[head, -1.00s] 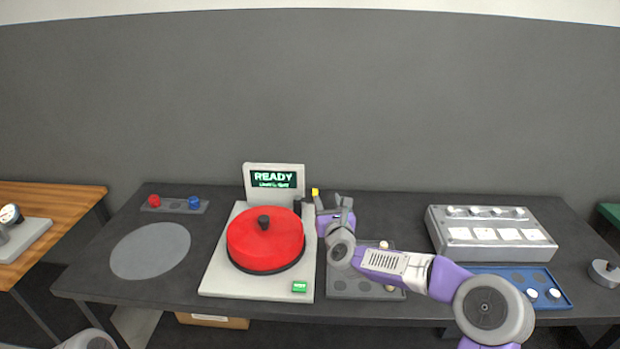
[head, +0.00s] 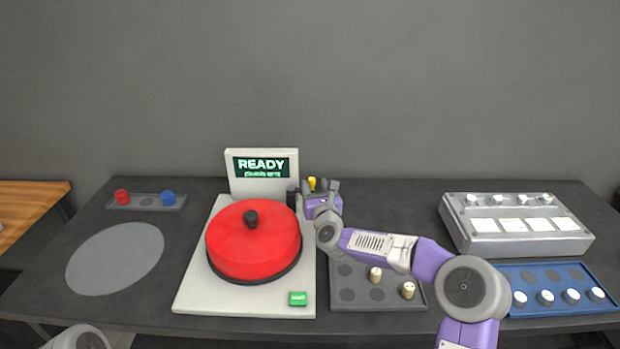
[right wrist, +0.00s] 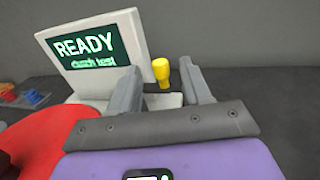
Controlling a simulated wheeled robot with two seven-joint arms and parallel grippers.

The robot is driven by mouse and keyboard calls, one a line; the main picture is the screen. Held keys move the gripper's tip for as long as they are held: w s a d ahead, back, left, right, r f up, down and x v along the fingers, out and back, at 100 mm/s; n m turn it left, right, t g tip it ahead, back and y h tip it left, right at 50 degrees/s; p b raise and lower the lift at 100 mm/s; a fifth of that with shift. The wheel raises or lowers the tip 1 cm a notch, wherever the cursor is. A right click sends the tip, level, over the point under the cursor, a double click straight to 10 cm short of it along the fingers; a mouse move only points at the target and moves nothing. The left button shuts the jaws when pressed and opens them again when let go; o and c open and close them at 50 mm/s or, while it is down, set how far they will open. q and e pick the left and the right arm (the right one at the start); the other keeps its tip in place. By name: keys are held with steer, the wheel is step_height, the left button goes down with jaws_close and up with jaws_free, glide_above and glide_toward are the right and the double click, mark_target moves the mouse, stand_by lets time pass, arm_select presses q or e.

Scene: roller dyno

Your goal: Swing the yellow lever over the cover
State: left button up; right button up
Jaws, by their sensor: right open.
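The yellow lever (head: 311,184) stands upright at the back right corner of the machine, beside the display. Its yellow knob also shows in the right wrist view (right wrist: 161,70), between and beyond the fingers. The red round cover (head: 254,241) with a dark knob on top sits on the machine's pale base (head: 196,300). My right gripper (head: 318,188) is open just in front of the lever; in the right wrist view its two fingers (right wrist: 160,90) stand apart on either side of the knob. I cannot tell whether they touch it. My left gripper is not in view.
The display (head: 261,172) reads READY. A grey tray (head: 345,300) with pale pegs lies to the right. A grey box (head: 515,228) and a blue tray (head: 515,305) with white-topped pieces are farther right. A red and a blue knob sit on a strip (head: 147,202) at left.

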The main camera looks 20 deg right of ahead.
steer(key=w, duration=0.6)
steer(key=shift+w+d, duration=0.15)
steer(key=shift+w, duration=0.05)
steer(key=shift+c, duration=0.2)
jaws_close()
